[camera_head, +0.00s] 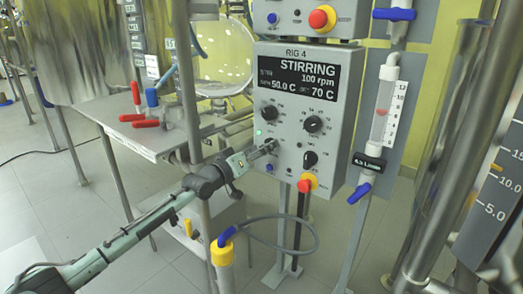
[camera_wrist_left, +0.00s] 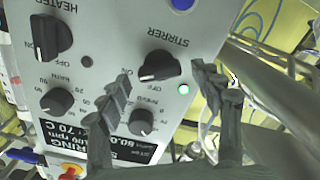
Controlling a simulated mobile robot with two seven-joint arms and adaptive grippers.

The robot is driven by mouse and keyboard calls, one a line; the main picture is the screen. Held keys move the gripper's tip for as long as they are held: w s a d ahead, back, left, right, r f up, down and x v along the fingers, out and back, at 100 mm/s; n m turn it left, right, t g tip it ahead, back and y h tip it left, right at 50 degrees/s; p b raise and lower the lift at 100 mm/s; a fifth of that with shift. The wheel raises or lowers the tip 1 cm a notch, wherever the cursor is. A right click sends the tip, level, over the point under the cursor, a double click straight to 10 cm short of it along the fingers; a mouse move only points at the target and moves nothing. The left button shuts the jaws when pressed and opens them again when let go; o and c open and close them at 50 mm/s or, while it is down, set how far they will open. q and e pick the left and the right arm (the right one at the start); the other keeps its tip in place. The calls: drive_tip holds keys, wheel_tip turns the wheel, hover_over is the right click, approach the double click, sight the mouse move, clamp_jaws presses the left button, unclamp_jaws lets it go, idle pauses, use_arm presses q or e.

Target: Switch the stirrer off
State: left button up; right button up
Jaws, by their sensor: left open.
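The rig control box (camera_head: 308,110) is grey and its display (camera_head: 308,80) reads STIRRING, 100 rpm, 50.0 C and 70 C. The black stirrer knob (camera_wrist_left: 158,65) has a white pointer mark at its lower left in the left wrist view; I cannot read its setting surely. In the head view my gripper hides it. A green lamp (camera_wrist_left: 184,89) is lit beside the knob and also shows in the head view (camera_head: 259,132). My left gripper (camera_wrist_left: 162,78) is open, with its fingers on either side of the knob; contact cannot be told. My right gripper is not in view.
Two dials (camera_head: 313,123) sit above. A flow tube (camera_head: 383,110) stands at the right, and a yellow-capped hose fitting (camera_head: 222,249) is below my arm.

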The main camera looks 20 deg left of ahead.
use_arm(q)
drive_tip(key=shift+w, duration=0.1)
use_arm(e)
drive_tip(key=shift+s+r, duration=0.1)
use_arm(q)
drive_tip(key=c, duration=1.2)
drive_tip(key=shift+o, duration=0.2)
drive_tip(key=shift+n, duration=0.3)
drive_tip(key=shift+f+n+p, duration=0.15)
drive_tip(key=shift+n+p, duration=0.2)
drive_tip(key=shift+n, duration=5.35)
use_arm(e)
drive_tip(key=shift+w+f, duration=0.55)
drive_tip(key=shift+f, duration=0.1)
